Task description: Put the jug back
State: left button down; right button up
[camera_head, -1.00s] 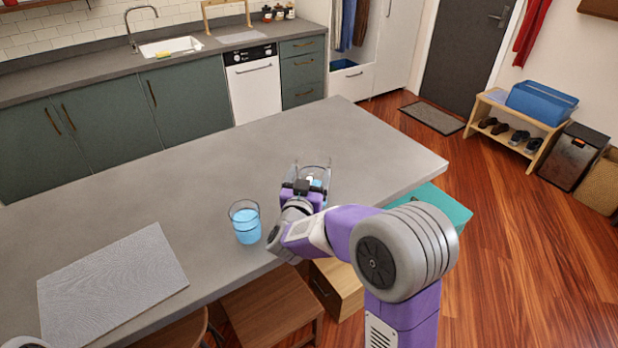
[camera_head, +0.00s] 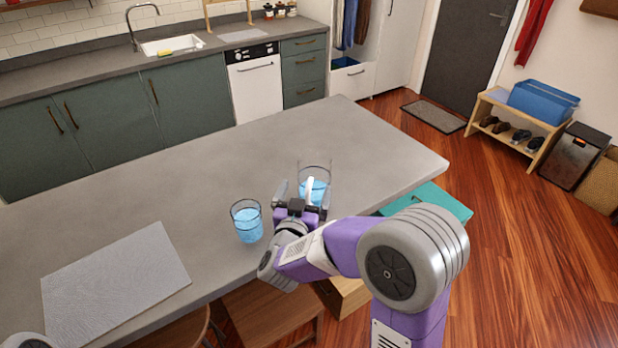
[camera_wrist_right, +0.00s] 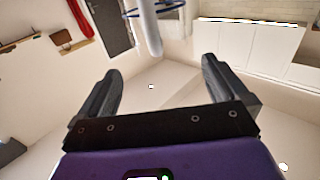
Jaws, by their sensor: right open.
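The jug (camera_head: 315,172) is clear, with blue water low inside and a white handle facing my right gripper. It stands upright on the grey island counter (camera_head: 240,160). My right gripper (camera_head: 303,190) is open and empty just in front of the jug, on the handle side. In the right wrist view the white handle (camera_wrist_right: 149,28) and a blue-edged part of the jug are at the top, beyond the spread fingers (camera_wrist_right: 160,80). The handle is not between the fingertips. My left gripper is out of view.
A glass of blue water (camera_head: 247,222) stands left of my right gripper, close to it. A grey mat (camera_head: 115,285) lies at the left of the counter. Wooden stools (camera_head: 270,312) are under the front edge. The counter beyond and right of the jug is clear.

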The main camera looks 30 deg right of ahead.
jog(key=v, duration=0.5)
jog(key=shift+s+a, duration=0.25)
jog(key=shift+s, duration=0.05)
